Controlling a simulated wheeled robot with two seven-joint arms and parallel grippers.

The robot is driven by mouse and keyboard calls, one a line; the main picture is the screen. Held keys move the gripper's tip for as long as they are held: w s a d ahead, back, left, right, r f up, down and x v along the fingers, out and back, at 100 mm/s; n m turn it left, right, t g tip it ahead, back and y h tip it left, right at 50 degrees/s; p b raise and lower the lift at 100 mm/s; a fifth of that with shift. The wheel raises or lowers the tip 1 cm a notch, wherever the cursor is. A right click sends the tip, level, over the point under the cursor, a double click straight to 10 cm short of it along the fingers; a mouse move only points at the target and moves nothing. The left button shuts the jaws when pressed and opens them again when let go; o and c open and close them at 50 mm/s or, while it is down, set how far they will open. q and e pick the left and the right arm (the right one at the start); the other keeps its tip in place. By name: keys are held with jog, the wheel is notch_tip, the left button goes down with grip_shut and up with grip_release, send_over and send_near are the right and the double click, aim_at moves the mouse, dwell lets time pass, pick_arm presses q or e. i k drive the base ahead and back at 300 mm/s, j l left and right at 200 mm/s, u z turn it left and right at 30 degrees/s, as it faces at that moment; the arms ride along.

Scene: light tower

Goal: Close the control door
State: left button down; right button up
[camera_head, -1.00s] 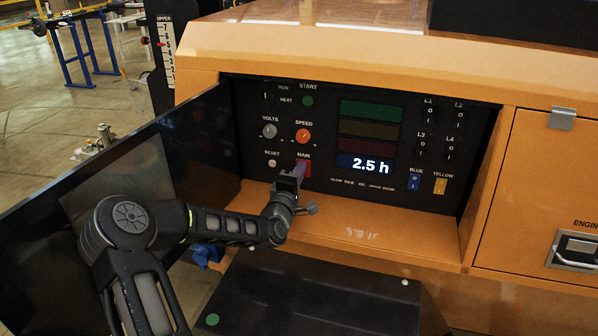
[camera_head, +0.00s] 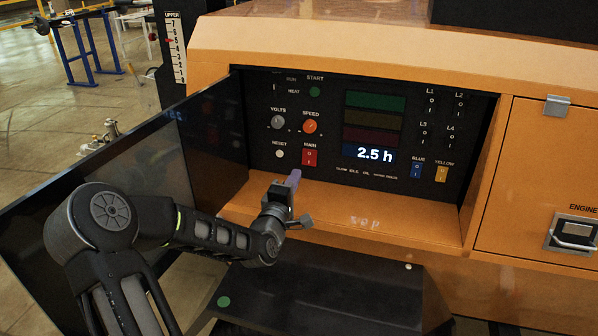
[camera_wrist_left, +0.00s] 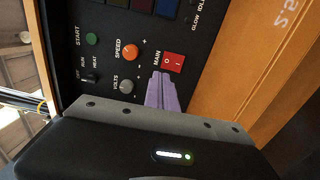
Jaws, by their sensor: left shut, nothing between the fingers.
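The control door (camera_head: 150,165) is a dark, glossy panel standing open on the left of the control recess, angled out toward me. The black control panel (camera_head: 330,172) behind it is uncovered, with a lit display reading 2.5 h. My left gripper (camera_head: 293,178) is in front of the panel's lower part, below the red MAIN switch (camera_head: 309,157), to the right of the door. In the left wrist view its purple fingers (camera_wrist_left: 162,92) are shut and empty, just short of the MAIN switch (camera_wrist_left: 173,62). My right gripper is not in view.
The orange housing has a ledge (camera_head: 400,225) below the panel. An engine compartment door (camera_head: 545,190) with a latch is at the right. A blue stand (camera_head: 85,45) is at the far left. My left forearm lies in front of the door's lower part.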

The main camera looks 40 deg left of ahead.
aim_at(192, 152)
jog(key=k+l, duration=0.25)
jog(key=k, duration=0.2)
jog(key=k+l, duration=0.25)
jog(key=k, duration=0.25)
